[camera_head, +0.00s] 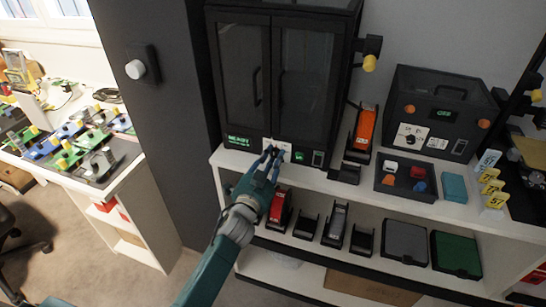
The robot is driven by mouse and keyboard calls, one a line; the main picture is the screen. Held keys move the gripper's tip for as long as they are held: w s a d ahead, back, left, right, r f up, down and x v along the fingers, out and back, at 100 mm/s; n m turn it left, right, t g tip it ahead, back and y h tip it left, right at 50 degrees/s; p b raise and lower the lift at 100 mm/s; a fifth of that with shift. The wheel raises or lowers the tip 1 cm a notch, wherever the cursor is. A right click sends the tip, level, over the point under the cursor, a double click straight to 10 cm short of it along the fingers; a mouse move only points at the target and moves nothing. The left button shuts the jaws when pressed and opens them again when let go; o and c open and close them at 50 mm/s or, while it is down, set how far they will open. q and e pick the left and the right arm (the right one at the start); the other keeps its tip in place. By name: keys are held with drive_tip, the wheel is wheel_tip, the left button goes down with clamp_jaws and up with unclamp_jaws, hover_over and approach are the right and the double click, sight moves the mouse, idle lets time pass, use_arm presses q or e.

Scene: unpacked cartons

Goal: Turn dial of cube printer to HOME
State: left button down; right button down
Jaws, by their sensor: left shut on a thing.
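A tall black cabinet machine (305,75) with two glass doors stands on the white shelf in the middle. Its bottom front panel has a small green display (238,140), too small to read, and a white plate. My left gripper (272,152) is at this plate, with its blue fingers shut on what seems to be the dial there; the fingers hide most of it, so its setting cannot be told. A second black machine (450,85) at the right has orange knobs, a green-lit display and a white dial panel (411,136). I cannot tell which machine is the cube printer.
A dark tray (423,196) with small coloured pieces, a teal block (454,187) and an orange-and-black device (364,128) are on the shelf at right. A dark pillar (150,110) stands left of the cabinet. Cartridges and bins fill the lower shelf.

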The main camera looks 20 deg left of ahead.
idle(0.3)
use_arm(q)
drive_tip(key=c, duration=1.5)
unclamp_jaws()
drive_tip(key=s, duration=1.2)
drive_tip(key=shift+a, duration=0.2)
drive_tip(key=s+f+n+g, duration=0.1)
drive_tip(key=s+f+g, duration=0.25)
drive_tip(key=f, duration=0.85)
drive_tip(key=s+f+n+g, duration=0.15)
drive_tip(key=s+f, duration=0.35)
drive_tip(key=f, duration=0.7)
drive_tip(key=s+f+n+g, duration=0.1)
drive_tip(key=s+f+g, duration=0.25)
drive_tip(key=f, duration=0.85)
drive_tip(key=s+a+f+n+g, duration=0.1)
drive_tip(key=s+f+g, duration=0.1)
drive_tip(key=s+f, duration=0.5)
drive_tip(key=s+a+f+n+g, duration=0.1)
drive_tip(key=s+f+g, duration=0.2)
drive_tip(key=s, duration=1.4)
drive_tip(key=s+a+f+n+g, duration=0.1)
drive_tip(key=s+f+g, duration=0.2)
drive_tip(key=s+f, duration=0.8)
drive_tip(key=shift+s+a+f+n+g+y, duration=0.1)
drive_tip(key=shift+s+n+g+y, duration=0.2)
drive_tip(key=shift+s, duration=0.5)
